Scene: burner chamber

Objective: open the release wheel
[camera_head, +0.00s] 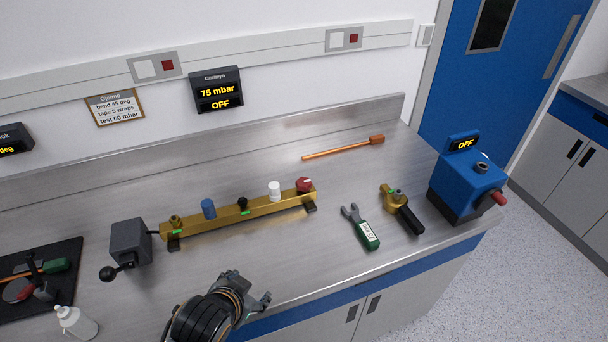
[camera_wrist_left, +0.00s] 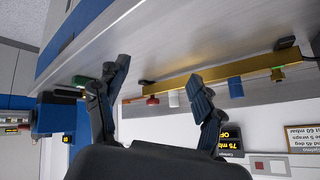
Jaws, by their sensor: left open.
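A red round knob (camera_head: 304,185), likely the release wheel, sits on the right end of a brass manifold bar (camera_head: 240,213) on the steel bench. It also shows in the left wrist view (camera_wrist_left: 152,100), between my finger outlines but beyond them. My left gripper (camera_head: 252,288) is at the bench's front edge, in front of the bar and apart from it. Its two fingers are spread and empty in the left wrist view (camera_wrist_left: 160,73). My right gripper is not in view.
A blue valve (camera_head: 208,208) and white valve (camera_head: 274,190) stand on the bar. A grey crank box (camera_head: 130,241) is at its left. The bench's front middle is clear.

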